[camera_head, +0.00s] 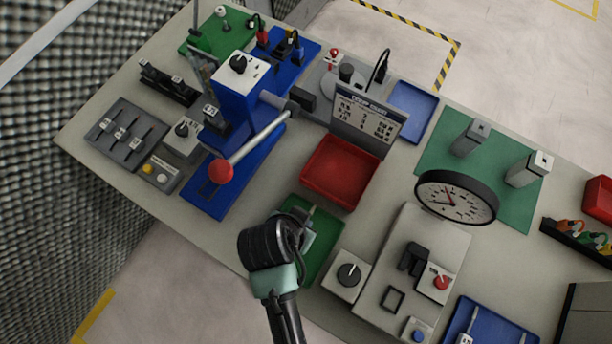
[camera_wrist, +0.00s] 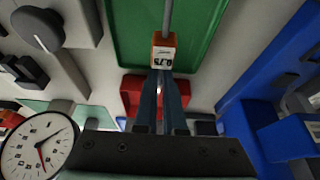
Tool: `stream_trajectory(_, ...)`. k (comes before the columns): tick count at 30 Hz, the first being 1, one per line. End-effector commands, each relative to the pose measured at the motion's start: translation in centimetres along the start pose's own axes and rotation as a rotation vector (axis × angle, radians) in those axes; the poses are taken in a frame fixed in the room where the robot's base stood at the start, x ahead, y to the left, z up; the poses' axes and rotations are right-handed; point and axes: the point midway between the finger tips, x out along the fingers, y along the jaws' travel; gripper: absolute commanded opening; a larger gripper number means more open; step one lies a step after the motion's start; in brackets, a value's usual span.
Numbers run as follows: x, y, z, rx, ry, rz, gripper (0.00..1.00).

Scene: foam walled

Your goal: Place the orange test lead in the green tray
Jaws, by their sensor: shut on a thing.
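My gripper (camera_wrist: 163,78) is shut on an orange block-like piece with a white label, the orange test lead (camera_wrist: 164,42). A grey shaft runs from it to the top of the wrist view. The green tray (camera_wrist: 207,30) lies behind the lead in that view. In the head view my gripper (camera_head: 308,215) is above the green tray (camera_head: 325,243), near its far side, and my arm hides part of the tray. The held lead is too small to make out clearly there. I cannot tell the height of the lead above the tray.
A red tray (camera_head: 340,170) lies just beyond the green tray. A blue lever press (camera_head: 235,150) stands to the left. A dial box (camera_head: 347,275) and a round gauge (camera_head: 456,196) stand to the right. A rack with orange and green pieces (camera_head: 575,240) is at far right.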

Motion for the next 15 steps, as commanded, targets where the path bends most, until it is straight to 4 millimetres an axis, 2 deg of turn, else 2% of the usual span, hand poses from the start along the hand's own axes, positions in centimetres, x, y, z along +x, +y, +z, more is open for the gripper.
stream_trajectory(12,4.7,0.1,2.0,0.0,-0.001,0.001,0.0)
stream_trajectory(15,5.3,0.1,2.2,0.001,0.0,0.001,0.0)
